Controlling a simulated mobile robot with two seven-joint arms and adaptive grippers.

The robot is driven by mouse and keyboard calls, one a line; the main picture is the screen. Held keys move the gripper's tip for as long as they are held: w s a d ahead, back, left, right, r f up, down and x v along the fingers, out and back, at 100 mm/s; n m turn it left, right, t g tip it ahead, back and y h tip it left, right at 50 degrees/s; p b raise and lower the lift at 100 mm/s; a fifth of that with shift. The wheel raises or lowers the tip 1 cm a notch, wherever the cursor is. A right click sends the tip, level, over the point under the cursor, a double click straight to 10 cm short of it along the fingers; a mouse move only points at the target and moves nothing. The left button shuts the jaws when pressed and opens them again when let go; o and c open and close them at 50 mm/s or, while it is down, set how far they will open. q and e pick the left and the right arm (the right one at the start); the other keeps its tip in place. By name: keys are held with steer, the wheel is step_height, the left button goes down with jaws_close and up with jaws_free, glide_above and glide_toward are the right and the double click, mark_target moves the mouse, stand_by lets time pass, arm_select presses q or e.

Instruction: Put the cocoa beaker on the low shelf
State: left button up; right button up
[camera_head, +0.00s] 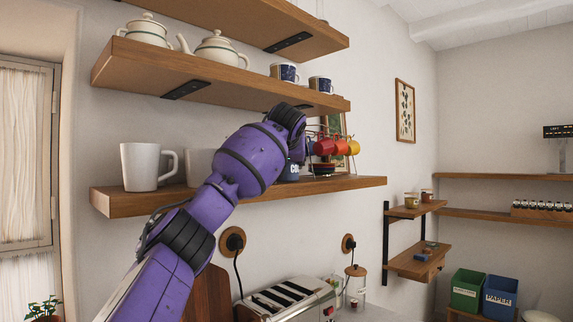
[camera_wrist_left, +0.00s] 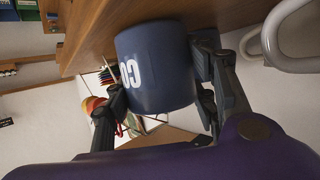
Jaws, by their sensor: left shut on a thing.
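The cocoa beaker (camera_wrist_left: 152,78) is dark blue with white lettering, of which "CO" shows in the left wrist view. My left gripper (camera_wrist_left: 163,88) is shut on it, one finger on each side. In the head view my purple arm hides the gripper and most of the beaker; a blue piece (camera_head: 293,171) shows just right of the arm. The beaker is at the low shelf (camera_head: 335,185), the lower long wooden wall shelf. I cannot tell whether its base touches the wood. My right gripper is not in view.
A white mug (camera_head: 140,167) stands at the low shelf's left end; another white piece (camera_head: 199,166) is partly hidden by my arm. A rack of coloured mugs (camera_head: 325,147) stands to the right. The upper shelf (camera_head: 220,80) holds teapots and blue mugs. A toaster (camera_head: 288,300) is below.

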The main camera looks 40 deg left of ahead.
arm_select(q)
steer(key=shift+f, duration=0.2)
steer(key=o, duration=1.4)
steer(key=shift+r, duration=0.1)
steer(key=shift+d+r, duration=0.1)
steer(key=shift+r, duration=0.05)
steer(key=v, duration=1.1)
steer(key=shift+s+d+r, duration=0.15)
steer(key=shift+s, duration=0.15)
